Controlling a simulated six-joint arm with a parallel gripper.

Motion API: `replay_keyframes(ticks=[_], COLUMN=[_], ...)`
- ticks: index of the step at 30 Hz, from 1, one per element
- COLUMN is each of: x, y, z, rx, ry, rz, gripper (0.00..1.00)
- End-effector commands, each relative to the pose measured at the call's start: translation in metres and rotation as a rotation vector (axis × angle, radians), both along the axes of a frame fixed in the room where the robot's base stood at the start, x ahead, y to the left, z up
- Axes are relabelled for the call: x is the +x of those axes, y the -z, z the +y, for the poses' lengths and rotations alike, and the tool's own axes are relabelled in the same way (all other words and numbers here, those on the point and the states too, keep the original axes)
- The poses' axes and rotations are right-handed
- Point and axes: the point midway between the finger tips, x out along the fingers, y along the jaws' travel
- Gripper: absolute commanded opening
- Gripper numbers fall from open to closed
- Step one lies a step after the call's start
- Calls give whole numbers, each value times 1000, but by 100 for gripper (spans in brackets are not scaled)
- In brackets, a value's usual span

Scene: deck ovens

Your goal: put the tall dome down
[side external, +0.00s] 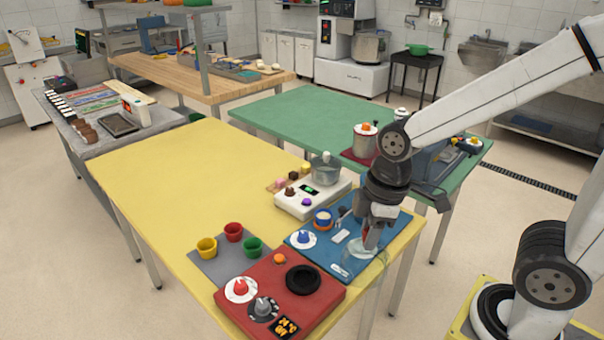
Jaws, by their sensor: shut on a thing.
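My gripper (371,238) points down over the right part of the blue panel (316,256) on the yellow table. It is shut on a clear, see-through dome (360,250), which I take to be the tall dome. The dome's upper part is hidden by the fingers. Its lower edge is at or just above the blue panel near the table's right edge; I cannot tell whether it touches. Another clear dome-like cover (326,168) with a grey top sits on the white scale (310,197).
The blue panel also has a blue-knobbed dial (300,238) and a small orange-and-blue-ringed cup (323,218). A red panel (259,282) with knobs and a black ring lies in front. Yellow, red and green cups (252,246) stand on a grey mat. The yellow table's left side (165,180) is clear.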

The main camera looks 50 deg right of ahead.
Motion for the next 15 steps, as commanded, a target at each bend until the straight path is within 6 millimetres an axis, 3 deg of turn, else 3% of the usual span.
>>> replay_keyframes(ticks=[15], x=[6], y=[0], z=[-1], rx=[0], ry=[11], rz=[0], gripper=[0])
